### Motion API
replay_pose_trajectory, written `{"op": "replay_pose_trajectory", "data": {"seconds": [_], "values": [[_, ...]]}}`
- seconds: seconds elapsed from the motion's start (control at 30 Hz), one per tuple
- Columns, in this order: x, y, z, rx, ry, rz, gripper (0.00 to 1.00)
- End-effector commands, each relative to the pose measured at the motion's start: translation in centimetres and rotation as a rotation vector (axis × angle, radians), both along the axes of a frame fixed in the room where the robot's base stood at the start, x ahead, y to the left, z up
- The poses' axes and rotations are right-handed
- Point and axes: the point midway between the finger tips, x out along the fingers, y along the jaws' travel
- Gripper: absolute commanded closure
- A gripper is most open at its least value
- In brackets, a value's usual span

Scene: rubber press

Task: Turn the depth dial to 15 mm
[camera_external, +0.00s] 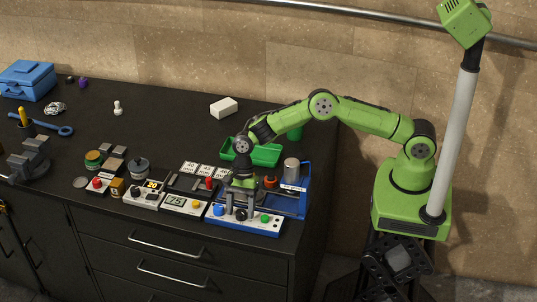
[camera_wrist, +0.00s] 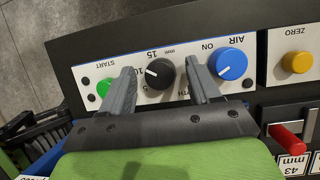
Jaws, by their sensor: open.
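The black depth dial (camera_wrist: 159,73) is on the white panel of the blue-based press (camera_external: 245,222). In the wrist view its white mark points left, towards the 10 on its printed mm scale; the 15 is printed further round, just above the dial. My gripper (camera_wrist: 160,68) is open, with one grey finger on each side of the dial; I cannot tell whether they touch it. In the external view my gripper (camera_external: 241,203) reaches down over the panel, and the dial (camera_external: 241,214) shows just below it.
A green START button (camera_wrist: 103,87) is left of the dial and a blue AIR knob (camera_wrist: 231,63) is right of it, close to my fingers. An orange ZERO button (camera_wrist: 297,62) and a red handle (camera_wrist: 286,139) are further right. A green tray (camera_external: 264,156) lies behind the press.

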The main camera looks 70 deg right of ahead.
Motion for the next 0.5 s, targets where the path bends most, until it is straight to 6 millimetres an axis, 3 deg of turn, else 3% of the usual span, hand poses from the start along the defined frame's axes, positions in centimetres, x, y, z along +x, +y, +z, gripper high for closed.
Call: {"op": "replay_pose_trajectory", "data": {"seconds": [0.07, 0.43, 0.5], "values": [[0.0, -0.01, 0.02, 0.0, 0.0, 0.0, 0.38], [-0.01, -0.03, 0.04, 0.0, 0.001, 0.0, 0.93], [-0.01, -0.03, 0.04, 0.0, 0.0, -0.001, 0.94]]}}
